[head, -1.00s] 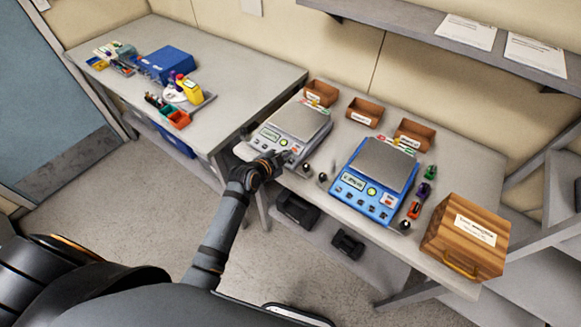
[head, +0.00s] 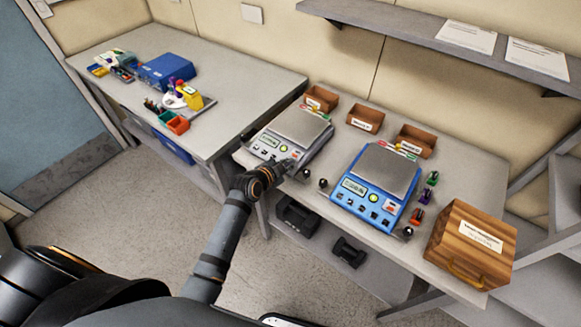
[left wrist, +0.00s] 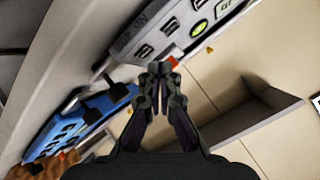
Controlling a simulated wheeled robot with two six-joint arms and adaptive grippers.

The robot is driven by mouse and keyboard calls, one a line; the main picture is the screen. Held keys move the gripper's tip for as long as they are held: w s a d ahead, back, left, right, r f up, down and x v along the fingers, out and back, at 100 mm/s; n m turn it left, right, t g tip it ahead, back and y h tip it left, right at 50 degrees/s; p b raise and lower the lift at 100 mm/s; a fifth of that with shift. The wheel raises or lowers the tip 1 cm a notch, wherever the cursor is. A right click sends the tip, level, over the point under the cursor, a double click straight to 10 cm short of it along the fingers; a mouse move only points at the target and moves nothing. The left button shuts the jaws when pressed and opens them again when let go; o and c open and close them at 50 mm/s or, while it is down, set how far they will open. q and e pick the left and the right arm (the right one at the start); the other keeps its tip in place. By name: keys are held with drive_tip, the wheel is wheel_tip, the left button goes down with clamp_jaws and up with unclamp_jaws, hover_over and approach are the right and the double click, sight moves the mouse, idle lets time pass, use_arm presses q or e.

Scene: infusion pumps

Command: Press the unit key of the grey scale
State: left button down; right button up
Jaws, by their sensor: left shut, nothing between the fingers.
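The grey scale (head: 301,125) stands on the right-hand table, with a lit green display and a row of dark keys (head: 264,153) along its front panel. My left gripper (head: 286,167) is shut and empty at the front right part of this panel. In the left wrist view, the shut fingertips (left wrist: 160,68) lie close to the panel edge, beside a red-orange patch (left wrist: 174,62). I cannot tell whether they touch the scale. My right gripper is not in view.
A blue scale (head: 387,173) stands close to the right, with small dark knobs (head: 323,183) between the scales. Wooden bins (head: 365,118) line the back. A wooden box (head: 470,240) stands at the right end. A second table (head: 235,80) holds a blue case.

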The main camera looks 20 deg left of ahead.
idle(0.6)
use_arm(q)
drive_tip(key=shift+w+f+b, duration=0.1)
drive_tip(key=shift+f+b, duration=0.25)
drive_tip(key=shift+f, duration=0.05)
drive_tip(key=shift+f+b, duration=0.3)
drive_tip(key=shift+f, duration=0.05)
idle(0.4)
idle(0.3)
drive_tip(key=shift+r+p, duration=0.75)
drive_tip(key=r+p, duration=0.1)
drive_tip(key=s+r+p, duration=0.1)
drive_tip(key=r+p, duration=0.2)
drive_tip(key=shift+s+a+r+p, duration=0.25)
drive_tip(key=shift+r+p, duration=0.1)
drive_tip(key=shift+r, duration=0.05)
